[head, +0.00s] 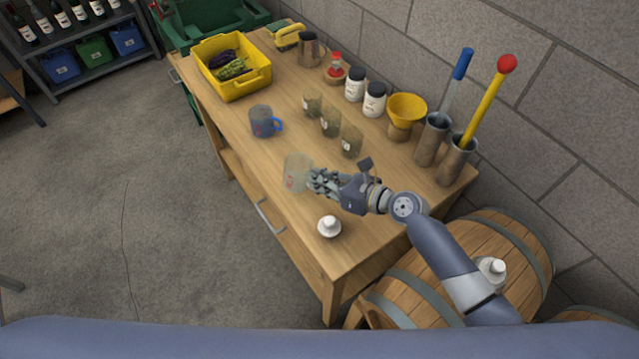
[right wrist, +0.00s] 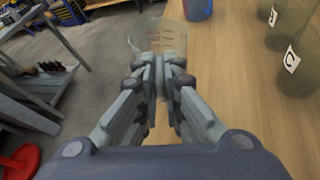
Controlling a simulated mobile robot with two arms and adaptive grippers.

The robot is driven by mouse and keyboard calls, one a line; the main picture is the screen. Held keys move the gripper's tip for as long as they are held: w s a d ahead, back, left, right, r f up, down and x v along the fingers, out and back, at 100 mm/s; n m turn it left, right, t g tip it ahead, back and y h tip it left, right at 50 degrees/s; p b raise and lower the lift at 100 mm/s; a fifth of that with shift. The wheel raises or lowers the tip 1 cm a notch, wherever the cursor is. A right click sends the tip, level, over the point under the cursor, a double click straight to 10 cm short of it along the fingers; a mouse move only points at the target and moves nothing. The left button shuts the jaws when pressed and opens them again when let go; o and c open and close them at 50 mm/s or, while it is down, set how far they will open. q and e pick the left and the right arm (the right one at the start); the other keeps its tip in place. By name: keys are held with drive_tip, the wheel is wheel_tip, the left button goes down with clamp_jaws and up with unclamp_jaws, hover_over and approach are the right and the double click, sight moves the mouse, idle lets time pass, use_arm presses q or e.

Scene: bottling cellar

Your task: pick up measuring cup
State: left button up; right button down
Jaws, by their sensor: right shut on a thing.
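The measuring cup (head: 295,171) is clear with red markings. It is near the front edge of the wooden table (head: 232,134) in the head view. My right gripper (head: 318,181) reaches it from the right and is shut on it. In the right wrist view the cup (right wrist: 160,38) shows just beyond my fingertips (right wrist: 160,62), which hide its near side. I cannot tell whether the cup touches the table. My left gripper is not in view.
A blue-grey mug (head: 263,122) stands beyond the cup. Several labelled glass jars (head: 330,121) stand to its right. A white-topped item (head: 329,227) sits nearer me. A yellow bin (head: 240,82) is at the far left; the back right holds a yellow funnel (head: 407,108) and metal cylinders (head: 455,160).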

drive_tip(key=s+r, duration=0.1)
drive_tip(key=s, duration=1.4)
drive_tip(key=shift+s+d, duration=0.15)
drive_tip(key=shift+s, duration=0.25)
